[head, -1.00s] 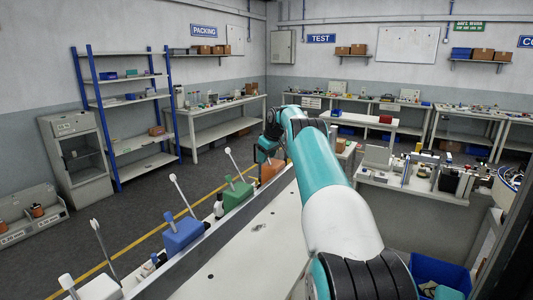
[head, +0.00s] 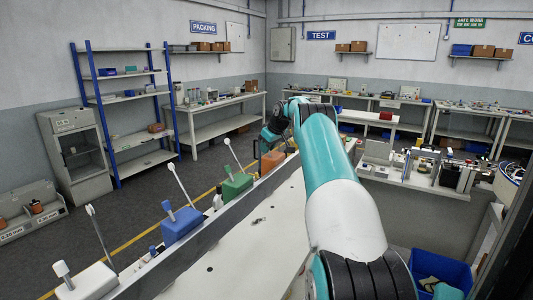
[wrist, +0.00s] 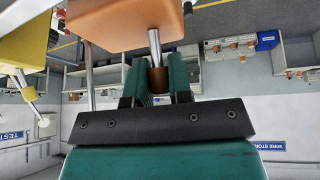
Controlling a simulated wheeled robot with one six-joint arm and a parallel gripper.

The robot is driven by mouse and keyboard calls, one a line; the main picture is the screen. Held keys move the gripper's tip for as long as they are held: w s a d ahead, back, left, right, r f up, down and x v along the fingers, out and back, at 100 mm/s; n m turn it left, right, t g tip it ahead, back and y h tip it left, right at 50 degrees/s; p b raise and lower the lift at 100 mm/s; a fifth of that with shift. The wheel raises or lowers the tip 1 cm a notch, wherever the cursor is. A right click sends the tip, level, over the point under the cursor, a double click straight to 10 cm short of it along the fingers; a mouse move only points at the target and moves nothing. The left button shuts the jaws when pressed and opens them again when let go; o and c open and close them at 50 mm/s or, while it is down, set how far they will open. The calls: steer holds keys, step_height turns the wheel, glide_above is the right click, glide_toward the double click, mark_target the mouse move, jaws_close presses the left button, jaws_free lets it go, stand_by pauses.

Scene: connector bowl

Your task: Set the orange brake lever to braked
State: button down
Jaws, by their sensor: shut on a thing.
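The orange brake unit (head: 271,162) stands in the row of coloured units along the bench edge in the head view. In the wrist view its orange housing (wrist: 125,22) is at the top. A short metal lever (wrist: 154,45) comes out of it and ends in a brown-orange knob (wrist: 158,80). My gripper (wrist: 157,88) has its two green fingers on either side of this knob and is shut on it. In the head view my gripper (head: 266,136) is at the orange unit, small and partly hidden by my arm. The lever's exact angle cannot be told.
A second thin rod (wrist: 89,75) stands close beside my fingers. A yellow unit (wrist: 22,40) with its own lever is close by. Green (head: 236,187), blue (head: 181,223) and white (head: 90,282) units with tall rods line the bench nearer me. The pale bench top (head: 245,250) is mostly clear.

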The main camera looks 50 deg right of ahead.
mark_target(275, 158)
steer(key=s+t+b, duration=0.1)
steer(key=t+b, duration=0.1)
steer(key=b, duration=0.1)
steer(key=t+b, duration=0.2)
steer(key=b, duration=0.2)
steer(key=s+t+b, duration=0.1)
steer(key=t+b, duration=0.1)
steer(key=b, duration=0.2)
steer(key=shift+s+d+f+m, duration=0.15)
steer(key=shift+s+f+m, duration=0.15)
steer(key=shift+f, duration=0.05)
steer(key=t+b, duration=0.2)
steer(key=b, duration=0.1)
steer(key=shift+s+r+t, duration=0.15)
steer(key=shift+s+t, duration=0.15)
steer(key=shift+b, duration=0.3)
steer(key=c, duration=1)
jaws_free()
steer(key=shift+c, duration=0.2)
steer(key=shift+s, duration=0.1)
steer(key=b+v, duration=0.5)
steer(key=v, duration=1.2)
steer(key=shift+s, duration=0.2)
steer(key=shift+s+d, duration=0.1)
